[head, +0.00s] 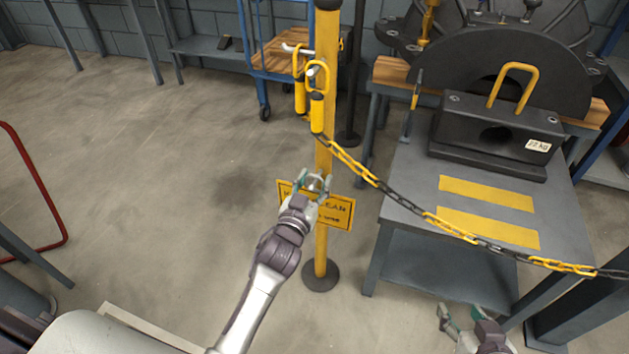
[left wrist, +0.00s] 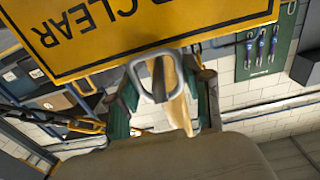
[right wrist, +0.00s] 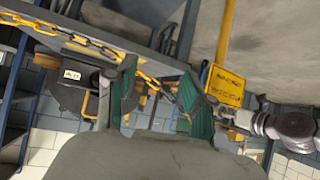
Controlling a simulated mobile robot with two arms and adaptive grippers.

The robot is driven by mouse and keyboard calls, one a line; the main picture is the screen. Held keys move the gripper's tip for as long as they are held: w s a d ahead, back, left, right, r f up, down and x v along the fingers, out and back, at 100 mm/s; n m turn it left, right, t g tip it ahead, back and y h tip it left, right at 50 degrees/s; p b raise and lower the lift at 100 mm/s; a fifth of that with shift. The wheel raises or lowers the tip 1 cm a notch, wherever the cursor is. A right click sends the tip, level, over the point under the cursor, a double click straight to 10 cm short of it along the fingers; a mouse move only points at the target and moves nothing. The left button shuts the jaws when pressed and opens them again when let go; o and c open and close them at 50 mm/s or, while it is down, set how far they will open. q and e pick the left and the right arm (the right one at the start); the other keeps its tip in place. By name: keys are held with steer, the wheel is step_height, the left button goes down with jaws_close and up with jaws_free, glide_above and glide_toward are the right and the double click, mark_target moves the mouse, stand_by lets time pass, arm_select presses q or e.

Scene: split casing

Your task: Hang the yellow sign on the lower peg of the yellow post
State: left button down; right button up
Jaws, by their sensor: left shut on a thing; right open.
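The yellow sign (head: 337,212) with dark lettering is at the yellow post (head: 322,252) in the head view, low on it and slightly tilted. My left gripper (head: 314,186) is shut on the sign's grey metal loop, which shows in the left wrist view (left wrist: 137,68) between the fingers. The sign's plate (left wrist: 130,30) fills the top of that view. Pegs (head: 296,48) stick out near the post's top, with yellow-and-black hooks hanging there. Whether the loop touches any peg is hidden by my gripper. My right gripper (head: 461,322) is open and empty at the bottom right.
A yellow-and-black chain (head: 400,198) runs from the post to the right, across the grey table (head: 405,205). A dark weight block (head: 500,133) with a yellow handle stands on it. A blue cart (head: 262,60) is behind the post.

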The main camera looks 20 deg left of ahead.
steer(key=shift+s+d+f+g, duration=0.25)
steer(key=shift+s+g, duration=0.05)
steer(key=shift+s, duration=0.1)
arm_select(q)
steer(key=shift+w, duration=0.15)
steer(key=shift+w+f, duration=0.15)
steer(key=shift+w, duration=0.05)
steer(key=shift+w+f, duration=0.1)
steer(key=shift+w, duration=0.05)
arm_select(e)
steer(key=shift+w+a+r+t, duration=0.35)
steer(key=shift+w+r+t, duration=0.25)
steer(key=shift+w, duration=0.15)
arm_select(q)
steer(key=shift+w+f, duration=0.15)
steer(key=shift+w, duration=0.05)
arm_select(e)
steer(key=shift+r, duration=0.1)
arm_select(q)
steer(key=shift+c, duration=2)
jaws_free()
